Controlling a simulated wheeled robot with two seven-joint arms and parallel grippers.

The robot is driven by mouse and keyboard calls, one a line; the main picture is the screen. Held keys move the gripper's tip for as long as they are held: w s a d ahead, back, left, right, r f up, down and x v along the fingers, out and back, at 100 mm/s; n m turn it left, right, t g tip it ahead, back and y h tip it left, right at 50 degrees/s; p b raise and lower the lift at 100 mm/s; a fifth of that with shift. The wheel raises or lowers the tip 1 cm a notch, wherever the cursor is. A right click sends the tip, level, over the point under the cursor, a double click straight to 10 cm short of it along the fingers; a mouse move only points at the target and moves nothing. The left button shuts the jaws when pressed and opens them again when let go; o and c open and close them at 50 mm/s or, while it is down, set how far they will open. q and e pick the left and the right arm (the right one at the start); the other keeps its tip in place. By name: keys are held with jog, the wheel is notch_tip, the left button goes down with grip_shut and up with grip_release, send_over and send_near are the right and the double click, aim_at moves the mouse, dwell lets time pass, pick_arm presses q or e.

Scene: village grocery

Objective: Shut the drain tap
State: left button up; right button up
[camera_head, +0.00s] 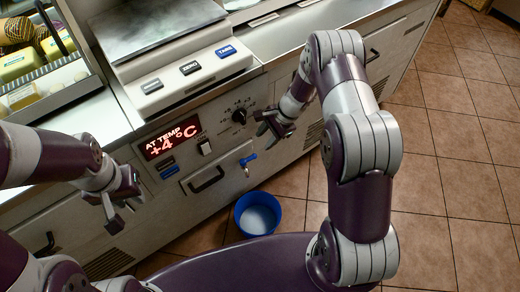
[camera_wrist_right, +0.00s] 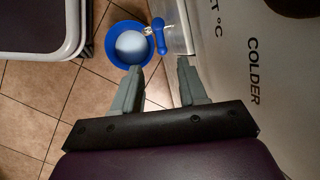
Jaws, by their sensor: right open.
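The drain tap (camera_head: 248,160) is a small metal spout with a blue lever on the front of the counter, below the temperature panel. Its lever lies roughly sideways in the head view. In the right wrist view the blue lever (camera_wrist_right: 160,38) shows beyond my fingertips, near the gap between them. My right gripper (camera_head: 266,124) is open and empty, above and slightly right of the tap, not touching it. It also shows in the right wrist view (camera_wrist_right: 158,72). My left gripper (camera_head: 116,214) looks open and empty, left of the tap and in front of the counter.
A blue bucket (camera_head: 258,214) with pale liquid stands on the tiled floor (camera_head: 450,180) below the tap. A drawer handle (camera_head: 206,180) is left of the tap, a dial (camera_head: 240,116) above it. A scale (camera_head: 160,45) stands on the counter. Floor at right is clear.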

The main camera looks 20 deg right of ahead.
aim_at(250, 158)
jog(key=b+x, duration=0.2)
jog(key=x, duration=0.9)
jog(key=shift+d, duration=0.1)
grip_shut()
